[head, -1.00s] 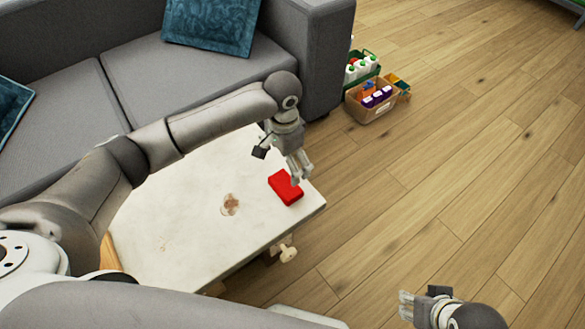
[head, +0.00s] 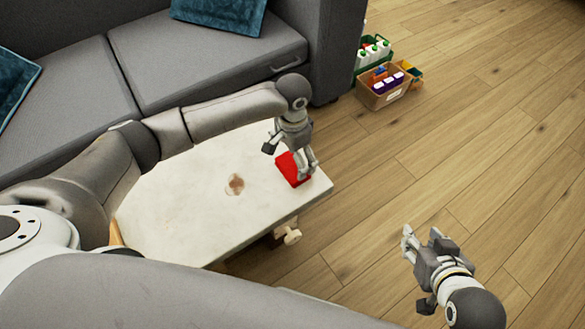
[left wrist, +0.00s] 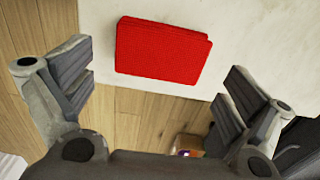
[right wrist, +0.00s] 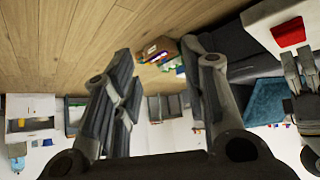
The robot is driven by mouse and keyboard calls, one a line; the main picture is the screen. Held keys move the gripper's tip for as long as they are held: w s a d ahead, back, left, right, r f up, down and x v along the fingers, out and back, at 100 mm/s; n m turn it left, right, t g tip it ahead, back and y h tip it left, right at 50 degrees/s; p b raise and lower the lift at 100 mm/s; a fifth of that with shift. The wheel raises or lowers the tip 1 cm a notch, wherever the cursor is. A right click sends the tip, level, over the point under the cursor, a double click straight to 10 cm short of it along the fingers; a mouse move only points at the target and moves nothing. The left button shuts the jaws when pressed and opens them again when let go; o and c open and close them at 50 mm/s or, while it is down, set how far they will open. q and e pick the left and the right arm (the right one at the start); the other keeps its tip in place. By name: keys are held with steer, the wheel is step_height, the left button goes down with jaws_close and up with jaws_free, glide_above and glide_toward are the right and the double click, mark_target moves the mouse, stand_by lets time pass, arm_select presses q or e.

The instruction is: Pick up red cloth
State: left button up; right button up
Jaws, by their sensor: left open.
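The red cloth (head: 290,168) is a folded rectangular pad on the right end of the white table (head: 190,207). It shows fully in the left wrist view (left wrist: 162,50), and small at the upper right of the right wrist view (right wrist: 288,32). My left gripper (head: 309,174) is over the cloth and hides part of it in the head view. In the left wrist view its two fingers (left wrist: 158,92) are wide apart and empty, with the cloth ahead between them. My right gripper (head: 424,238) is over the floor, away from the table, with its fingers apart and empty.
A grey sofa (head: 205,62) with teal cushions stands behind the table. A cardboard box (head: 384,92) and a green crate (head: 373,54) of bottles stand on the floor beside the sofa. The wooden floor at right is clear.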

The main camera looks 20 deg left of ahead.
mark_target(293, 165)
arm_select(q)
step_height(293, 165, down, 3)
steer(key=shift+f+b, duration=0.2)
steer(key=shift+b, duration=0.5)
steer(key=shift+f, duration=0.1)
arm_select(e)
steer(key=w+a+r+t+y, duration=0.1)
steer(key=w+a+r+t, duration=0.1)
steer(key=w+r+t, duration=0.2)
steer(key=shift+w+a+r+t, duration=0.2)
steer(key=shift+w+r+t, duration=0.1)
steer(key=shift+w+r, duration=0.6)
steer(key=shift+s, duration=0.1)
arm_select(q)
steer(key=c, duration=0.8)
steer(key=shift+r, duration=0.2)
arm_select(e)
steer(key=shift+s+f, duration=0.1)
